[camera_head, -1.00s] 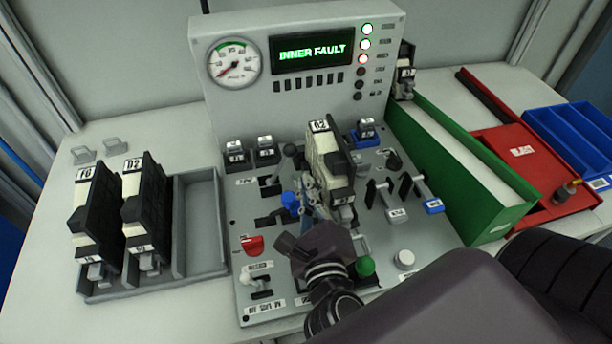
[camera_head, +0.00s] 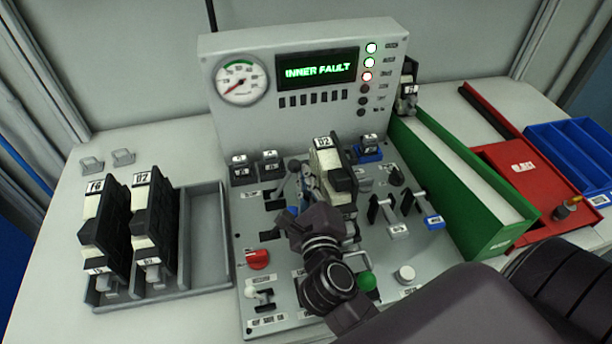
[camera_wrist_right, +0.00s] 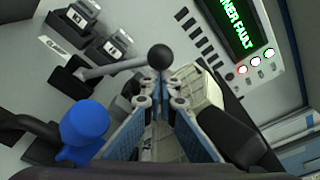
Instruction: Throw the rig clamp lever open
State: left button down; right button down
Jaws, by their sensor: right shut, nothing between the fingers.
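The clamp lever (camera_head: 293,167) has a grey shaft and a black ball knob, and rises from a dark slot at the back left of the rig panel (camera_head: 238,215). In the right wrist view its knob (camera_wrist_right: 161,57) is just beyond my fingertips, and its shaft slants left to a slot with a label that seems to read CLAMP. My right gripper (camera_wrist_right: 160,88) is shut and empty; I cannot tell whether it touches the knob. In the head view the right gripper (camera_head: 307,187) is beside the module marked D2 (camera_head: 328,160). My left gripper is out of view.
A blue knob (camera_wrist_right: 85,122) stands close to the left of my right fingers. The console (camera_head: 320,70) behind reads INNER FAULT. A grey tray (camera_head: 205,230) with two modules lies left. A green bin (camera_head: 455,185) and red tray (camera_head: 520,165) are right.

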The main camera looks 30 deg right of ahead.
jog(key=shift+w+a+r+n+p, duration=0.1)
jog(key=shift+a+r+n+p, duration=0.2)
jog(key=shift+p, duration=0.2)
jog(key=shift+w+a+r+n+p, duration=0.1)
jog(key=shift+a+r+n+p, duration=0.4)
jog(key=shift+p, duration=0.5)
jog(key=a+n+p, duration=0.1)
jog(key=n+p, duration=0.1)
jog(key=w+a+r+n+p, duration=0.1)
jog(key=a+n+p, duration=0.1)
jog(key=a+n+h+p, duration=0.1)
jog(key=a+p, duration=0.1)
jog(key=shift+w+a+r+n+t, duration=0.2)
jog(key=shift+r+n+t, duration=0.1)
jog(key=shift+n, duration=0.1)
jog(key=shift+w+a+f+n+p, duration=0.15)
jog(key=shift+a+n+p, duration=0.4)
jog(key=shift+n, duration=0.15)
jog(key=shift+w+a+f+n+t+p, duration=0.1)
jog(key=shift+a+f+n+t+p, duration=0.05)
jog(key=shift+a+n, duration=0.35)
jog(key=shift+w+a+f+n+t+p, duration=0.15)
jog(key=shift+a+n, duration=0.15)
jog(key=shift+n, duration=0.3)
